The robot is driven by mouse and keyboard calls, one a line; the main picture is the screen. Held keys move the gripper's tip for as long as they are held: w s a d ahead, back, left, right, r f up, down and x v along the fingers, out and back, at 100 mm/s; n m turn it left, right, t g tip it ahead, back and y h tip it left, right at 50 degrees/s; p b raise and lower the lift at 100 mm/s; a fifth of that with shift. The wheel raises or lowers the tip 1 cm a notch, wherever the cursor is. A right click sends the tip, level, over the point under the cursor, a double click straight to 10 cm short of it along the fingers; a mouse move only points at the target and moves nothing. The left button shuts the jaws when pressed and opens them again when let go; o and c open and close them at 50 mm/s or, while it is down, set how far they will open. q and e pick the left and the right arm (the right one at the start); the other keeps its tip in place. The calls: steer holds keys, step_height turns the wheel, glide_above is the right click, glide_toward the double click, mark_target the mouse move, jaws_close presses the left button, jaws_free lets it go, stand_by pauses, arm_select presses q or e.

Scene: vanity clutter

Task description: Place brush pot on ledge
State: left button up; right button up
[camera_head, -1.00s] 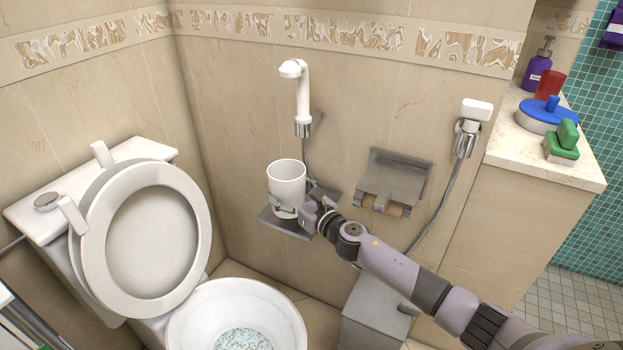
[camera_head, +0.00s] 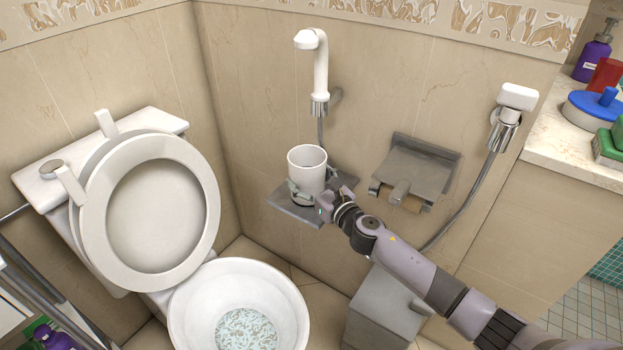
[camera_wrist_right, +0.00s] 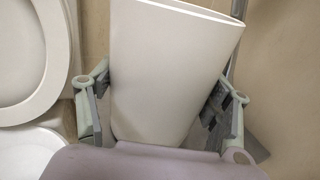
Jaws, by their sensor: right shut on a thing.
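The brush pot (camera_head: 307,164) is a plain white tapered cup, standing about upright at the grey ledge (camera_head: 283,205) on the tiled wall. Its base appears over the ledge's middle; I cannot tell whether it touches. My right gripper (camera_head: 308,195) comes in from the right and is shut on the lower part of the pot. The right wrist view shows the pot (camera_wrist_right: 168,65) between the two fingers (camera_wrist_right: 165,105), its base hidden by my gripper. My left gripper is not in view.
A white shower handle (camera_head: 318,75) hangs on the wall above the ledge. A metal paper holder (camera_head: 415,170) is close to the right, above my arm. The toilet (camera_head: 160,215) stands at the left with its lid raised. A counter (camera_head: 570,150) with bottles is at the right.

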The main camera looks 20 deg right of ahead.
steer(key=shift+f, duration=0.1)
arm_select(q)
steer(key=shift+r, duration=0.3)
arm_select(e)
steer(key=o, duration=1.5)
